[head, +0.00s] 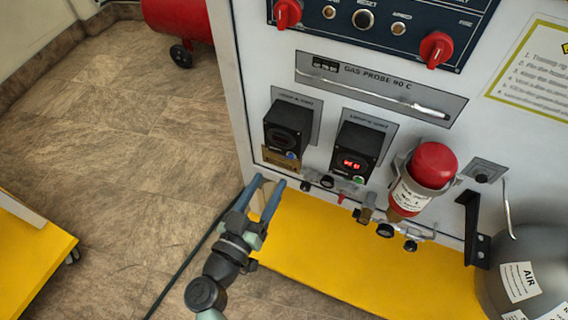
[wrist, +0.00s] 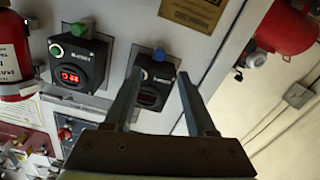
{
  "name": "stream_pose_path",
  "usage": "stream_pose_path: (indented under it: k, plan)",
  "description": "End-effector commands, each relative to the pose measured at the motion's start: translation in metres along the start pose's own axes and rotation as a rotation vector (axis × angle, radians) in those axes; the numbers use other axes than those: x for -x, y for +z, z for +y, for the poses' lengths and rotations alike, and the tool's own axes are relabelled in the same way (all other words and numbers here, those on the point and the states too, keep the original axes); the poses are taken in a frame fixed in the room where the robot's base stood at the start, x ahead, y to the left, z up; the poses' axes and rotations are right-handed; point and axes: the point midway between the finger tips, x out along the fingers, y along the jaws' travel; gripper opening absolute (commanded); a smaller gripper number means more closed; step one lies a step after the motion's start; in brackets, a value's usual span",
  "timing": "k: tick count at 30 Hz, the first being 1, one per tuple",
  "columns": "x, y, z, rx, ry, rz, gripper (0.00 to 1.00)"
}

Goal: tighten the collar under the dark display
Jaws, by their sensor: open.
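The dark display unit (head: 288,125) is the left of two black boxes on the white panel; no lit digits show in the head view. In the wrist view, where the panel appears turned over, its box (wrist: 158,76) is partly hidden behind my fingers, with a dull red window. A blue round piece (head: 291,155) at its lower edge may be the collar; it also shows in the wrist view (wrist: 160,54). My gripper (head: 268,182) is open and empty, below the dark unit in the head view, its two fingers pointing toward the panel. No contact is visible.
The lit unit (head: 355,152) stands beside the dark one, with a red-topped cylinder (head: 429,171) further right. Small fittings (head: 327,182) line the panel's lower edge above a yellow base (head: 340,265). A grey tank (head: 530,262) stands right.

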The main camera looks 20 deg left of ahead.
Motion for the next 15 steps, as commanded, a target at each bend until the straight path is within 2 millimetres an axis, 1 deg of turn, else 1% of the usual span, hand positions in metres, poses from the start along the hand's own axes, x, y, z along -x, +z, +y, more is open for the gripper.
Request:
stream_pose_path:
  k: [1,6,10,15]
  plan:
    - [-0.012,0.004,-0.001,-0.003,0.002,0.002,0.56]
    - [-0.045,0.003,-0.001,-0.003,0.002,0.001,0.56]
    - [-0.061,0.003,-0.001,-0.001,0.001,0.000,0.56]
    - [-0.071,0.002,0.000,0.000,0.000,-0.001,0.56]
